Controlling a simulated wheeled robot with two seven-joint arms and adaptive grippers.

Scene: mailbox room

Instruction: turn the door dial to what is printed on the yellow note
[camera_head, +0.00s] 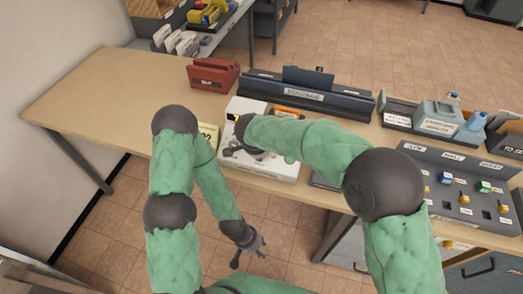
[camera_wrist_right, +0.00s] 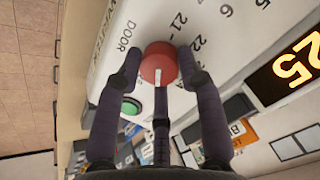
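The white door device (camera_head: 232,158) stands on the table, partly covered by my right arm. In the right wrist view its red round dial (camera_wrist_right: 158,64) has a white pointer line, with the word DOOR and printed numbers such as 21 and 22 around it. My right gripper (camera_wrist_right: 159,66) has its fingers on both sides of the dial, seemingly touching it; in the head view its fingers are hidden. The yellow note (camera_head: 208,135) lies left of the device, partly covered by my left arm; its writing is too small to read surely. My left gripper (camera_head: 248,250) hangs empty with spread fingers before the table.
A lit orange display (camera_wrist_right: 288,70) reads 25. A green button (camera_wrist_right: 130,108) sits near the dial. A red box (camera_head: 212,75), a dark long machine (camera_head: 305,93), grey trays (camera_head: 436,122) and a switch panel (camera_head: 468,190) stand on the table. The table's left part is clear.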

